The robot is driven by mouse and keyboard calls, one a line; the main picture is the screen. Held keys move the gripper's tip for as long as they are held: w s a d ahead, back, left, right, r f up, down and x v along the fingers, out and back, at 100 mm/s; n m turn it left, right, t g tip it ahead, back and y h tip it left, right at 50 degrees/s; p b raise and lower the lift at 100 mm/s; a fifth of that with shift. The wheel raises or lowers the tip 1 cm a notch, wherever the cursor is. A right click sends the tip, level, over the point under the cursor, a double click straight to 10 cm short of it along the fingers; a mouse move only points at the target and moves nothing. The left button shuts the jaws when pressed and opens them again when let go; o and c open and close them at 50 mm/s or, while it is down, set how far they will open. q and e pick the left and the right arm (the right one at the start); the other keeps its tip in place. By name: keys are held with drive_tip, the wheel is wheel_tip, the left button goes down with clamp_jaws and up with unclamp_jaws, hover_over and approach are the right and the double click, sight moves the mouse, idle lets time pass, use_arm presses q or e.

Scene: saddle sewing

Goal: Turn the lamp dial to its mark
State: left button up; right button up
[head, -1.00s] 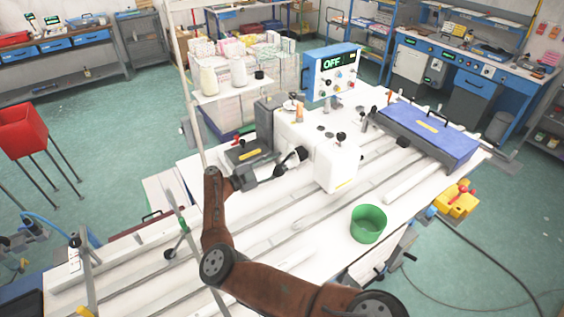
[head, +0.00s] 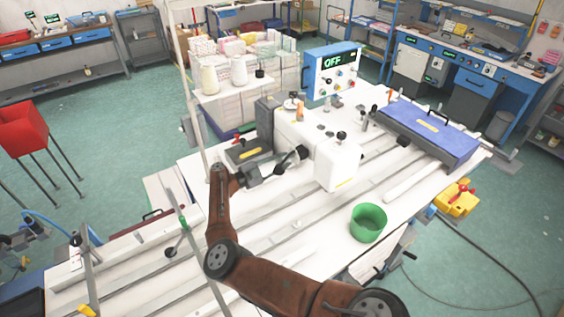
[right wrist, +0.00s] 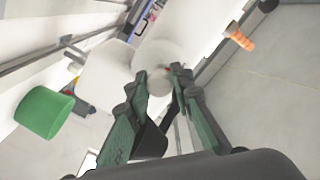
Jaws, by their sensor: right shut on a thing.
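The white sewing machine (head: 335,165) stands on the white table, with dark knobs on top. My right gripper (head: 298,153) is at the machine's left side in the head view, close against it. In the right wrist view my right gripper (right wrist: 157,80) has its fingers on a pale round piece (right wrist: 157,84), which appears to be the lamp dial. A small red spot shows beside it. The dial's mark cannot be made out, and in the head view the fingers hide the dial. My left gripper is not in view.
A blue control box (head: 331,72) with several knobs reads OFF behind the machine. A green bin (head: 368,223) stands at the table's front right. A blue case (head: 430,130) lies at the right. A dark box (head: 248,152) stands close beyond my right gripper.

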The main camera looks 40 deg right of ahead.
drive_tip(key=shift+m, duration=0.3)
clamp_jaws()
drive_tip(key=m+b, duration=0.2)
drive_tip(key=m, duration=0.1)
drive_tip(key=shift+f, duration=0.15)
drive_tip(key=m+b, duration=0.2)
drive_tip(key=m, duration=0.2)
drive_tip(key=m+b, duration=0.3)
drive_tip(key=m, duration=0.1)
drive_tip(key=shift+m+b, duration=1.2)
drive_tip(key=shift+m, duration=0.1)
